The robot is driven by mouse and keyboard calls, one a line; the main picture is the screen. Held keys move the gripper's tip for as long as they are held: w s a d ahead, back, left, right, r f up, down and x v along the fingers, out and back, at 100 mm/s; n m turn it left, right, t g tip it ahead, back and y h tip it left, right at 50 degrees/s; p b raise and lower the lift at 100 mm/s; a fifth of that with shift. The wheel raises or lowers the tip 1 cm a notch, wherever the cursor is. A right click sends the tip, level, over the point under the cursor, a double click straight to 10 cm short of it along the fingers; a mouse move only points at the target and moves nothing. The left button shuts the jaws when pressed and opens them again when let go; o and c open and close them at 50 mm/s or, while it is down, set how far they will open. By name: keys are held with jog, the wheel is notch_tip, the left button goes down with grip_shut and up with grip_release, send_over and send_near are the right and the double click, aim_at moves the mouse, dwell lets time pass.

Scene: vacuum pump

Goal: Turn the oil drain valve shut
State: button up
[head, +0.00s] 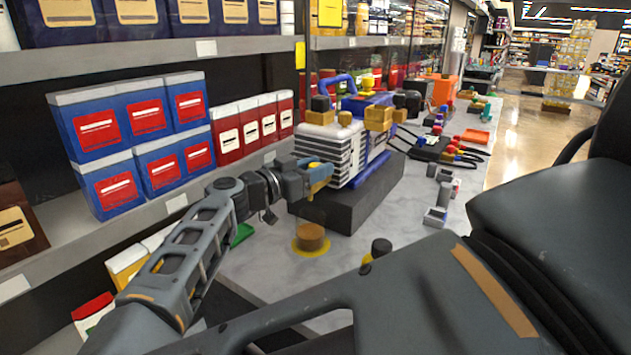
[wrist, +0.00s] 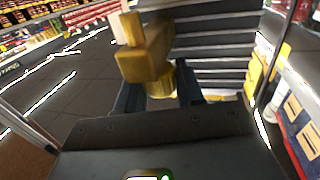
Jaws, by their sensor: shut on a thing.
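The vacuum pump (head: 335,150) has pale grey fins, blue ends and a blue handle, and stands on a black block (head: 365,203). My gripper (head: 316,179) is at the pump's near left end. In the wrist view, a brass oil drain valve (wrist: 146,52) with a blocky top sits in front of the fins. My gripper (wrist: 160,88) is shut on its lower round part, with one dark finger on each side. In the head view my gripper hides most of the valve; a yellow part (head: 320,172) shows beside the fingers. I cannot tell the valve's turn angle.
A brown round cap (head: 311,237) on a yellow ring and a dark knob (head: 381,247) stand on the grey worktop (head: 270,272) in front. Shelves with blue boxes (head: 150,120) and red boxes (head: 250,125) stand behind left.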

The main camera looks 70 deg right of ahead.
jog(key=m+g+y+b, duration=0.4)
jog(key=m+g+y, duration=0.1)
jog(key=m+g+y+b, duration=0.2)
jog(key=g+y+b, duration=0.1)
jog(key=shift+w+d+f, duration=0.1)
jog(key=shift+d+f, duration=0.05)
jog(key=shift+f, duration=0.1)
jog(key=shift+r+m+g+y+b, duration=0.1)
jog(key=shift+m+g+y+b, duration=0.3)
jog(key=shift+m+y+b, duration=1.2)
jog(key=shift+r+m+g+y+b, duration=0.1)
jog(key=shift+m+g+y+b, duration=0.3)
jog(key=shift+m+y, duration=1.3)
jog(key=shift+n+y, duration=0.5)
jog(key=shift+y, duration=0.4)
jog(key=o, duration=0.9)
jog(key=shift+r, duration=0.1)
